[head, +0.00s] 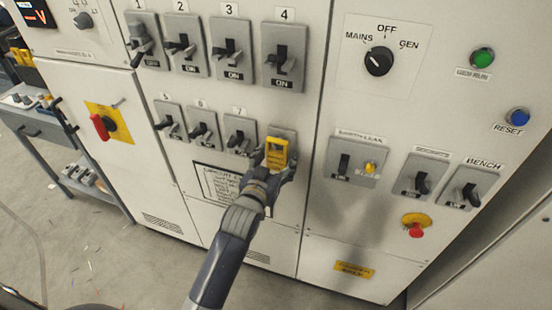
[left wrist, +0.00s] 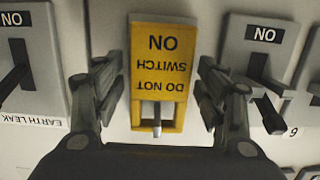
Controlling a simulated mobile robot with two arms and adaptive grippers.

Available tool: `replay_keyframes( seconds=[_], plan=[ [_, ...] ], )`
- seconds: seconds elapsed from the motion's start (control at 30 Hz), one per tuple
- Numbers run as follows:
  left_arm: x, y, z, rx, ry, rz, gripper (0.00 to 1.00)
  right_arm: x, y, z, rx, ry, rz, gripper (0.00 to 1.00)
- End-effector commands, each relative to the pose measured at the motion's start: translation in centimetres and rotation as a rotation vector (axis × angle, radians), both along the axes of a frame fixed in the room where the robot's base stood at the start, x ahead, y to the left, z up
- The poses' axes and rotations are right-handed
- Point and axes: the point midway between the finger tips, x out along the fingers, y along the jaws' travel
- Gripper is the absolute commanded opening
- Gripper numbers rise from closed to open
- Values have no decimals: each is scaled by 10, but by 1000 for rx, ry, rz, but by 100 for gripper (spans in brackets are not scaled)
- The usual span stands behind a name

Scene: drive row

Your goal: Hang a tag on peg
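The yellow tag (head: 277,150) is at the fourth place of the lower switch row, at the front of the grey cabinet. In the left wrist view the tag (left wrist: 158,80) appears upside down and reads "DO NOT SWITCH ON". A short grey peg (left wrist: 157,116) shows in the slot at its end, so the tag appears to hang on it. My left gripper (head: 273,168) is at the tag. In the left wrist view its two fingers (left wrist: 160,92) stand apart on either side of the tag, with a narrow gap at each side. My right gripper is not in view.
Several lever switches surround the tag, including switch 7 (head: 240,135) close on its left. The earth leak switch (head: 345,160) is to its right. A red-handled isolator (head: 102,126) and a grey bench (head: 50,130) are at the left. The floor (head: 110,260) in front is mostly clear.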

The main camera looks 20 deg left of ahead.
Motion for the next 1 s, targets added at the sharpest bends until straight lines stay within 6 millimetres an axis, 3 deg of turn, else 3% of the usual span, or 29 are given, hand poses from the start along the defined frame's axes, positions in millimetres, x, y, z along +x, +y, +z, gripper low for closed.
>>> replay_keyframes(
  seconds=[0.33,0.47,1.0],
  plan=[
    [-1,0,-1,0,1,0,72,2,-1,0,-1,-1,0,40],
    [-11,0,0,0,3,0,72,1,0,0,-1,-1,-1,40],
    [-105,3,15,0,2,0,72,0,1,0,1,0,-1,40]
  ],
)
